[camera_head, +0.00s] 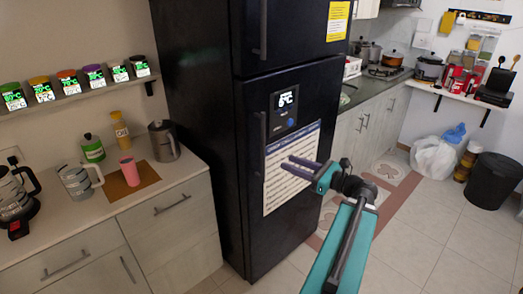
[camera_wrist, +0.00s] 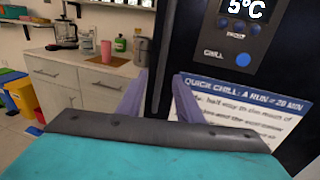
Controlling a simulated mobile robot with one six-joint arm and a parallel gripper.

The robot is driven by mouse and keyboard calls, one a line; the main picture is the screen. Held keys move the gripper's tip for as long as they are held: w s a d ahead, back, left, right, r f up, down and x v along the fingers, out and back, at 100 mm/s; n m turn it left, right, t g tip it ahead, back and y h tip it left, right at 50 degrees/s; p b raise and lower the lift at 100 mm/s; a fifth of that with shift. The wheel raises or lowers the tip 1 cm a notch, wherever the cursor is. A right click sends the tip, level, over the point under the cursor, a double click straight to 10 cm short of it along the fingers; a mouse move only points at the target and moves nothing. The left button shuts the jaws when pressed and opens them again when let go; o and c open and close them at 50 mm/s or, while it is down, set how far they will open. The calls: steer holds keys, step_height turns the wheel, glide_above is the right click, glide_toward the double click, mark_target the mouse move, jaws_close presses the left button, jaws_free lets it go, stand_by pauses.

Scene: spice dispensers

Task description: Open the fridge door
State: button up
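The black fridge (camera_head: 210,110) stands in the middle of the head view with both its doors shut. Its lower door (camera_head: 258,225) carries a small display and a printed sheet. A dark vertical handle (camera_head: 261,130) runs along the left part of this door. My gripper (camera_head: 288,166) has purple fingers and is in front of the printed sheet, to the right of the handle in the head view. In the wrist view the fingers are apart, and the handle (camera_wrist: 158,60) shows between them, farther off. The gripper is open and empty.
A counter (camera_head: 88,220) with a pink cup (camera_head: 129,171), mugs and bottles stands left of the fridge, below a spice dispenser shelf. A kitchen counter is behind to the right. The tiled floor (camera_head: 440,225) at the right is mostly clear, with a black bin (camera_head: 491,181) at the far side.

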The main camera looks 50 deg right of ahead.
steer(key=shift+s+d+r, duration=0.25)
steer(key=shift+s+r, duration=0.05)
steer(key=shift+r, duration=0.15)
steer(key=shift+w, duration=0.2)
steer(key=w+a+p, duration=0.1)
steer(key=w+p, duration=0.2)
steer(key=w, duration=1)
steer(key=shift+w+a, duration=0.2)
steer(key=shift+a, duration=0.2)
steer(key=shift+c, duration=0.2)
jaws_close()
